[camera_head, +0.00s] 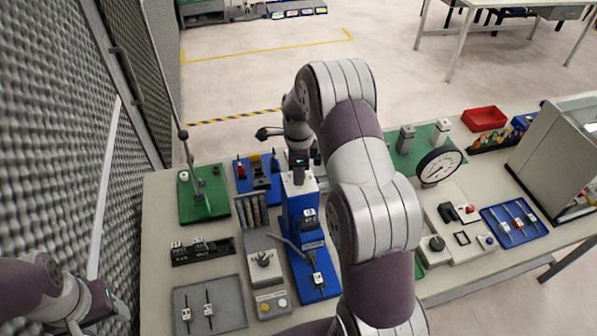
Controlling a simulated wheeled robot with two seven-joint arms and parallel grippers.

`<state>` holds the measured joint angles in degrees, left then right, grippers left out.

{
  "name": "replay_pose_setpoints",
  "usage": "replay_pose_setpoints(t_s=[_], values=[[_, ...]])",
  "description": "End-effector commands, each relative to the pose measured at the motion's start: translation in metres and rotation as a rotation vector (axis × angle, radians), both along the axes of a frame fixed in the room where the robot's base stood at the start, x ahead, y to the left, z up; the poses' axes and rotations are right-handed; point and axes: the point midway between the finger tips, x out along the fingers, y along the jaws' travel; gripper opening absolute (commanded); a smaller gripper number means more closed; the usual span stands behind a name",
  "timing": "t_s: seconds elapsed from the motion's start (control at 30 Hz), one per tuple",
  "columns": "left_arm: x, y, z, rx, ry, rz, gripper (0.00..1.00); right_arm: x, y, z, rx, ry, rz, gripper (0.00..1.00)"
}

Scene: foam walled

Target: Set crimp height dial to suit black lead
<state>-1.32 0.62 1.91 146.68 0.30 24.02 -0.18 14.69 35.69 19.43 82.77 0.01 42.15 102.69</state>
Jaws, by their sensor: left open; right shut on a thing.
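The blue crimp press (293,213) stands left of the picture's middle, with a pale head (299,184) on top. My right gripper (299,169) points down at the top of this head. It is shut on what looks like the crimp height dial, mostly hidden by the fingers; its setting cannot be read. A lead with a white tag (318,279) lies at the press's front. Two dark leads (187,313) (208,309) with white tags lie on a grey tray (231,314). My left gripper (122,309) is open and empty at lower left, beside the table.
A grey box with a knob (264,259) stands left of the press. A green board with a lever (204,196) is at the back left. My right arm crosses the table's middle. A round gauge (439,166) and a blue tray (514,222) are to the right. A foam wall borders the left.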

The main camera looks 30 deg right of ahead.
Motion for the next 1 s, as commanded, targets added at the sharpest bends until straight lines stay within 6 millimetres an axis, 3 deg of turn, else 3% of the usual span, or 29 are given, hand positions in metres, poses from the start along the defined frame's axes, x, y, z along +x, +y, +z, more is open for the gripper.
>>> replay_pose_setpoints(t_s=[0.67,0.7,0.77,1.0], values=[[0.0,0.0,-0.0019,0.0,0.0,0.0,0.54,0.0015,-0.0009,0.002,-0.002,-0.004,-0.058,0.05],[0.0,0.0,-0.0019,0.0,0.0,0.0,0.54,0.0015,-0.0009,0.002,-0.002,-0.004,-0.058,0.42],[0.0,0.0,-0.0019,0.0,0.0,0.0,0.54,0.0013,-0.0008,0.0019,-0.002,-0.004,-0.058,0.61],[0.0,0.0,-0.0021,0.0,0.0,0.0,0.54,0.0006,-0.0004,0.0009,-0.001,-0.002,-0.058,0.61]])
